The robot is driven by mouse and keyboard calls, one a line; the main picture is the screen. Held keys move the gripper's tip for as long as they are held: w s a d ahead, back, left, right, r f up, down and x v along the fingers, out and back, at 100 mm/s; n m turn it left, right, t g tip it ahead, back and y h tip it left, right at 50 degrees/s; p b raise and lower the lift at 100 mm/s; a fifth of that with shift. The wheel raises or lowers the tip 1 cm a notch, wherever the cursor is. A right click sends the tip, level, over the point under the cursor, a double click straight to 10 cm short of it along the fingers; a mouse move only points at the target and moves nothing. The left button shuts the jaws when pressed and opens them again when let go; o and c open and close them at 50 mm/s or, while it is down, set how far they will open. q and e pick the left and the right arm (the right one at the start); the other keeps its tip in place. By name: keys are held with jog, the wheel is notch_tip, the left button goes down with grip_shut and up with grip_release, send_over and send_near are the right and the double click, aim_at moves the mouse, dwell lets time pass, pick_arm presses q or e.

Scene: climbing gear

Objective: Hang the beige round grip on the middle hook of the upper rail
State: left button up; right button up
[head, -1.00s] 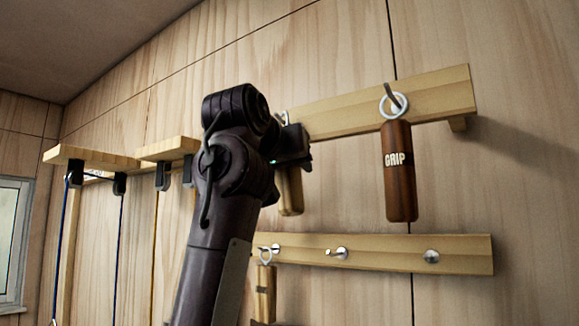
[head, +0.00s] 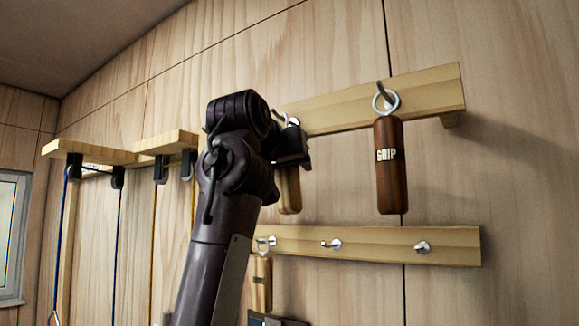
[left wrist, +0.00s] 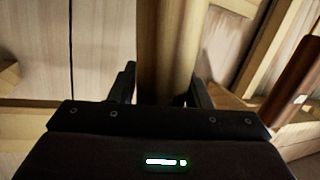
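The beige round grip (head: 290,190) is upright in my left gripper (head: 293,158), in front of the upper rail (head: 422,98). In the left wrist view the beige grip (left wrist: 166,45) stands between the two fingers (left wrist: 162,92), which appear closed on its sides. Its pale ring (head: 293,121) shows just above the gripper, close to a hook (head: 284,115) on the rail. My arm hides part of this area, and I cannot tell whether the ring is around the hook. My right gripper is not in view.
A dark brown grip (head: 391,170) hangs from the upper rail's right hook. The lower rail (head: 375,245) has hooks below, and a light wooden grip (head: 261,285) hangs on its left one. Wooden shelves (head: 95,152) with dark brackets are at left. A dark object (head: 272,320) shows at the bottom edge.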

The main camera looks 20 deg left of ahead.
pick_arm(q)
jog(key=o, duration=0.4)
jog(key=shift+s, duration=0.15)
jog(key=shift+c, duration=0.2)
